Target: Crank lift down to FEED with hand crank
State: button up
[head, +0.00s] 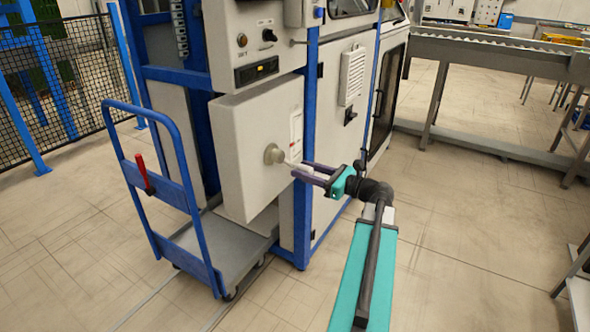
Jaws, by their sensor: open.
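The hand crank shows as a round grey hub (273,154) on the front of a light grey box (242,125) on the machine. A short pale part, seemingly the crank's handle, reaches from near the hub toward my fingers. My gripper (298,169) is open, with its two dark purple fingers pointing left at the crank. The fingertips are close around or beside that pale part; I cannot tell whether they touch it. A blue upright frame (206,150), perhaps the lift, stands behind the box. No FEED mark is readable.
A blue-handled cart (188,195) with a red lever (143,172) stands left of the box. A blue machine post (304,160) rises just behind my gripper. A grey conveyor (490,50) is at the upper right. A mesh fence (75,85) is at left.

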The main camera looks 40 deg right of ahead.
aim_at(296, 167)
jog(key=shift+b+x, duration=0.35)
jog(key=shift+x, duration=1.75)
grip_shut()
